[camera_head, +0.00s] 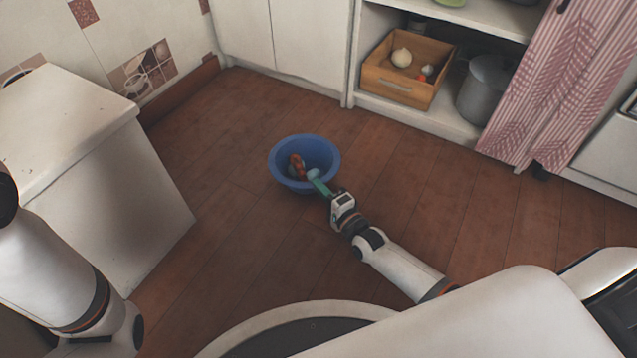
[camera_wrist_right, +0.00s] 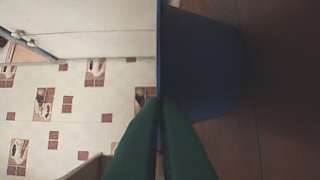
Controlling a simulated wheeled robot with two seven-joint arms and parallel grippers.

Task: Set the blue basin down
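The blue basin (camera_head: 325,150) is in the middle of the head view, its open top facing up. A reddish item and a pale bluish item lie inside it. My right gripper (camera_head: 317,182) is at the basin's near right rim. In the right wrist view its green fingers (camera_wrist_right: 160,105) close on the rim of the basin (camera_wrist_right: 205,65), one on each side of the wall. Whether the basin's underside touches the floor cannot be told. My left arm shows at the left edge, but its gripper is out of view.
The brown plank floor (camera_head: 230,230) is clear around the basin. A white cabinet (camera_head: 110,190) stands at left. At the back, a low shelf holds a wooden crate (camera_head: 395,88) with bulbs and a grey pot (camera_head: 484,90). A pink striped curtain (camera_head: 560,85) hangs at right.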

